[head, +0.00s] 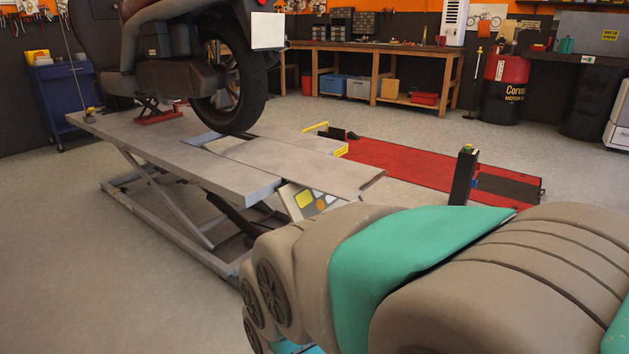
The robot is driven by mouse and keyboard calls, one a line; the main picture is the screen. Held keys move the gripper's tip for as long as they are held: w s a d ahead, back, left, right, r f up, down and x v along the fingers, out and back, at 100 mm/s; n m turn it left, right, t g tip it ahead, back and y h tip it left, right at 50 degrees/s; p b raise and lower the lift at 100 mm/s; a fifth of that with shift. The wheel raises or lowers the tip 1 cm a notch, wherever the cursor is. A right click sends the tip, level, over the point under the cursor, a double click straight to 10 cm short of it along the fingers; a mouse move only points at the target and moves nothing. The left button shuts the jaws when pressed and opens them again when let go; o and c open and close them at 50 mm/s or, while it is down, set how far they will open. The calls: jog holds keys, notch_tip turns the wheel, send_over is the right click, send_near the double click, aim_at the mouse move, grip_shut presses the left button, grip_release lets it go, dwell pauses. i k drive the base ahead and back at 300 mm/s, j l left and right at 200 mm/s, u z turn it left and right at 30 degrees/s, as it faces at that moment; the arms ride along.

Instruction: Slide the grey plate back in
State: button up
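A grey plate (305,167) lies flat in the deck of the raised motorcycle lift (170,155). Its right end sticks out past the end of the deck. A slot-like gap (230,144) shows at its left end, just below the motorcycle's rear wheel (229,85). My arm, grey-brown with a teal cover, fills the lower right foreground and ends near the lift's front end. My gripper does not show, so I cannot see its fingers or whether they touch the plate.
A red lift (420,170) lies low on the floor behind, with a black post (463,175) beside it. A wooden workbench (375,62) and a red-and-black drum (505,77) stand at the back. A blue cart (62,100) is at left. The left foreground floor is clear.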

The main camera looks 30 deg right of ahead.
aim_at(345, 180)
jog(key=z, duration=1.25)
jog(key=i+l+u, duration=0.65)
jog(key=l, duration=0.2)
jog(key=k+j, duration=0.05)
jog(key=k, duration=0.05)
